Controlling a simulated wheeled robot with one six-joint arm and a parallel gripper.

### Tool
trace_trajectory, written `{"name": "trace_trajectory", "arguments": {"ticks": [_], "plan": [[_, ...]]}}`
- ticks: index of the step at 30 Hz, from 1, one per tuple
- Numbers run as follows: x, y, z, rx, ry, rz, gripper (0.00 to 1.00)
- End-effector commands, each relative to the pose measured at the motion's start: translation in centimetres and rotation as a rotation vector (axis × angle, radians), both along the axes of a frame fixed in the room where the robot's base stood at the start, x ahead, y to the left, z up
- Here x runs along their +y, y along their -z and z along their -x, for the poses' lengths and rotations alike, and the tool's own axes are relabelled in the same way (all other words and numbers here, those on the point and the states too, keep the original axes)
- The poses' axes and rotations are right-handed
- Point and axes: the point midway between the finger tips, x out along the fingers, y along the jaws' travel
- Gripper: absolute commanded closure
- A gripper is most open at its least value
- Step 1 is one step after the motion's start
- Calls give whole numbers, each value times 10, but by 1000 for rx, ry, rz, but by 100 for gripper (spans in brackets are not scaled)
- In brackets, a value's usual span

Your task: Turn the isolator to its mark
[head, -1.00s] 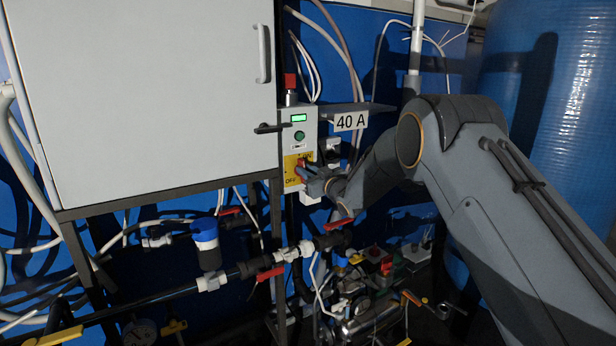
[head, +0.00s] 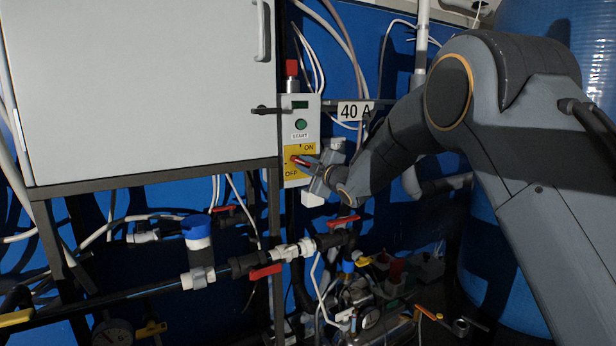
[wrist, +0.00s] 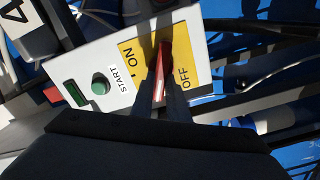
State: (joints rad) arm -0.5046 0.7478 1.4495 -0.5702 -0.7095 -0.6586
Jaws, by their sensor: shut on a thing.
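The isolator is a red handle (head: 301,160) on a yellow plate (head: 291,149) at the lower part of a grey control box. The plate reads ON at upper right and OFF at lower left. In the head view the handle lies nearly level between the two words. In the wrist view the red handle (wrist: 160,76) stands between my two dark fingers, with ON to its left and OFF to its right. My gripper (wrist: 162,70) is shut on the handle. The fingers hide part of the handle and the plate.
The green START button (head: 301,124) and a dark display (head: 300,104) sit above the isolator. A red-topped part (head: 291,72) stands on the box. A large white cabinet (head: 140,90) is close on the left; pipes with red valve levers (head: 265,271) run below.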

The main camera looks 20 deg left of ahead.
Motion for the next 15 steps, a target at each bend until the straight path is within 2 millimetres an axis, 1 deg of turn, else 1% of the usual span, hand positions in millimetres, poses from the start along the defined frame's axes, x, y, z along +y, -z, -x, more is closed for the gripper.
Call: {"name": "trace_trajectory", "arguments": {"ticks": [6, 15], "plan": [[3, 4, 1, -147, -4, 119, 100], [4, 5, 2, -293, -4, 243, 100]]}}
